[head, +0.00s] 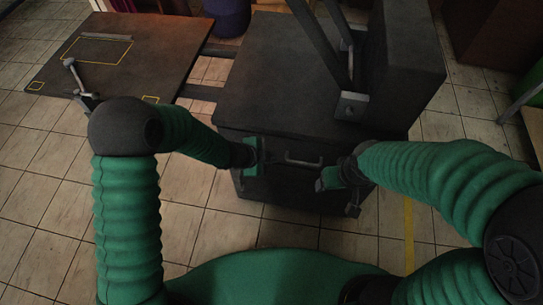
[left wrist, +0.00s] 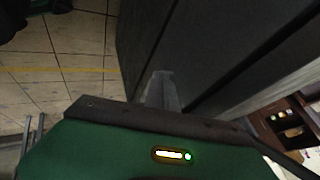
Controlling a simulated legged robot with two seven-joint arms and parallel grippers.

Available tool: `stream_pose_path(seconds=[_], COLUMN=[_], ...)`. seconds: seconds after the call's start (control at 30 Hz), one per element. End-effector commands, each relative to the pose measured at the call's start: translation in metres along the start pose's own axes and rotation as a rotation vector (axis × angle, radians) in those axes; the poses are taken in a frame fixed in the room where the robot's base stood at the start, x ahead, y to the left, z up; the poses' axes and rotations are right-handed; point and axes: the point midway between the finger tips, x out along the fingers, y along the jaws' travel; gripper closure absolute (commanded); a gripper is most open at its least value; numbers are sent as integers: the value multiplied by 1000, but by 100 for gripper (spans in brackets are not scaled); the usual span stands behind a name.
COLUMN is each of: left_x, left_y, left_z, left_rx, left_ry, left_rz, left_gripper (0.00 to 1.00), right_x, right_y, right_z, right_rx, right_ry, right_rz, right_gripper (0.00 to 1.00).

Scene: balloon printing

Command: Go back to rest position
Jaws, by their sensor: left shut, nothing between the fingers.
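My left gripper (head: 251,170) is in front of the near face of a dark block, its arm coming in from the left. It is shut and empty; its grey fingers (left wrist: 160,92) show together in the left wrist view, beside a dark panel. The two grippers are apart.
The dark block (head: 270,75) stands close ahead, with a grey bar handle (head: 303,162) on its near side. A dark board (head: 150,65) with yellow outlines lies at upper left. A purple bin (head: 228,15) stands behind. Tiled floor (head: 60,215) is clear at left.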

Motion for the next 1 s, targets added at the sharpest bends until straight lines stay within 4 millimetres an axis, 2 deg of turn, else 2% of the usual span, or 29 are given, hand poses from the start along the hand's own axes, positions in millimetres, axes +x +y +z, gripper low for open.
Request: stream_pose_path(seconds=[0.03,0.4,0.5,0.67,0.73,0.77,0.87,0.93,1.0], left_x=[-12,-80,-88,-89,-99,-109,-162,-214,-262], left_y=[-4,-2,-1,0,-5,-8,-15,-9,9], left_z=[-1,-3,-1,2,9,15,49,74,88], left_rx=[-1,0,1,-5,-52,-95,-364,-640,-944], left_ry=[-3,-5,-4,-6,-45,-79,-252,-384,-482], left_rz=[-3,0,1,2,-7,-16,-74,-134,-192], left_gripper=[100,100,100,100,100,100,100,100,100], right_x=[-7,-31,-33,-33,-37,-40,-53,-64,-73], right_y=[0,0,0,0,0,0,0,0,0], right_z=[-3,-8,-9,-9,-10,-10,-14,-16,-18], right_rx=[0,0,0,0,0,0,0,0,0], right_ry=[3,3,3,3,2,2,2,3,3], right_rz=[0,0,0,0,0,0,0,0,0], right_gripper=[28,28,28,28,28,28,28,28,28])
